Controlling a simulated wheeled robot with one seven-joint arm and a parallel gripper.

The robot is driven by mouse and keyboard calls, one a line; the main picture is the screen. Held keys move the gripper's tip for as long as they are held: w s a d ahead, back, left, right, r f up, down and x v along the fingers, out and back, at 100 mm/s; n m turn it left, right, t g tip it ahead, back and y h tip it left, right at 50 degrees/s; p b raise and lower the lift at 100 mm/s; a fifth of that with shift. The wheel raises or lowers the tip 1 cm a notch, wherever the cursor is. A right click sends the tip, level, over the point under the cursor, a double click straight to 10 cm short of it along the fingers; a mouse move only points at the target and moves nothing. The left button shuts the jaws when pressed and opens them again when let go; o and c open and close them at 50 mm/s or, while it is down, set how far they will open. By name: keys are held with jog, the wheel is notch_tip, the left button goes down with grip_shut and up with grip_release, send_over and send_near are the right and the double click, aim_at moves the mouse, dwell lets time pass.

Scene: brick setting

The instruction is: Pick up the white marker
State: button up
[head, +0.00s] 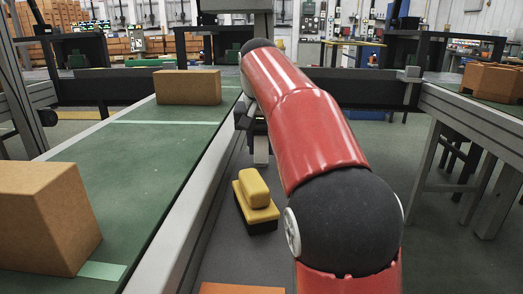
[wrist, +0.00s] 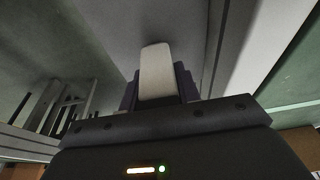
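A pale, white-looking piece with a rounded end, which I take for the white marker (wrist: 157,68), stands up from between the dark fingers of my gripper (wrist: 158,92) in the wrist view. The fingers sit close on both of its sides, so my gripper looks shut on it. In the head view my gripper (head: 258,130) is partly hidden by my red arm, above the far part of the grey surface (head: 222,258). A small light part, possibly the marker (head: 261,150), hangs below it. No other white marker shows.
A yellow block-like item with a dark base (head: 257,203) lies on the grey surface. An orange edge (head: 242,289) shows at the bottom. To the left, a green conveyor (head: 150,150) carries cardboard boxes (head: 40,220) and (head: 188,87), behind a metal rail (head: 185,215).

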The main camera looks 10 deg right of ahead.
jog(key=shift+c, duration=1.4)
notch_tip(320, 180, up, 10)
jog(key=p, duration=0.4)
jog(key=o, duration=0.5)
jog(key=shift+c, duration=1.6)
